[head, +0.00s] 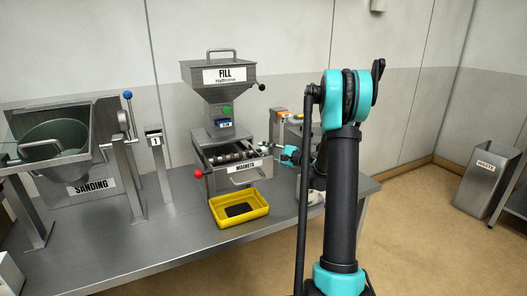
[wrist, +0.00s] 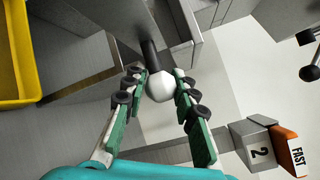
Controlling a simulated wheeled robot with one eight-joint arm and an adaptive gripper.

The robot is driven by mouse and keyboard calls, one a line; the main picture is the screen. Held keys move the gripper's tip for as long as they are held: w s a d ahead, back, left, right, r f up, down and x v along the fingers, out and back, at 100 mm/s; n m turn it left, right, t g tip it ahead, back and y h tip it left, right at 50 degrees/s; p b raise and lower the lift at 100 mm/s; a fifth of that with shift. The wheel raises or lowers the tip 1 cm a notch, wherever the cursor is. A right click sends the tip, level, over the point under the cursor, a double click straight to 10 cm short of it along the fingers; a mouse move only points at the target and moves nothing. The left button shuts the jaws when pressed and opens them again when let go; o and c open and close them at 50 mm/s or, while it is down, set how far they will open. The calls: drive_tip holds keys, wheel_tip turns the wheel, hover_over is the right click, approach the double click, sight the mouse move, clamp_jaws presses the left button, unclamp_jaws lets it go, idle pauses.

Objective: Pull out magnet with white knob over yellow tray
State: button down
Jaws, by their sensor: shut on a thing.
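The white knob (wrist: 160,86) sits between the fingers of my gripper (wrist: 159,76) in the wrist view, and the fingers are shut on it. A dark rod (wrist: 150,54) runs from the knob toward the grey metal housing. In the head view my gripper (head: 287,153) is at the right side of the drawer labelled MAGNETS (head: 243,168). The knob is too small to make out clearly there. The yellow tray (head: 262,211) stands on the table below the drawer, with dark material (head: 240,210) in it. The tray also shows at the left of the wrist view (wrist: 18,55).
The FILL hopper (head: 222,78) rises above the drawer. A red knob (head: 198,173) sticks out at the drawer's left. The SANDING unit (head: 75,150) stands at the left. In the wrist view, a post marked 2 (wrist: 254,152) with an orange FAST block (wrist: 288,150) is close at lower right.

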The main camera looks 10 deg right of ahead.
drive_tip(key=w+d, duration=0.2)
drive_tip(key=d, duration=0.5)
drive_tip(key=shift+w+d, duration=0.25)
drive_tip(key=shift+d, duration=0.05)
drive_tip(key=c, duration=1.2)
unclamp_jaws()
drive_tip(key=shift+s+d, duration=0.1)
drive_tip(key=v, duration=1.1)
drive_tip(key=shift+s+d, duration=0.3)
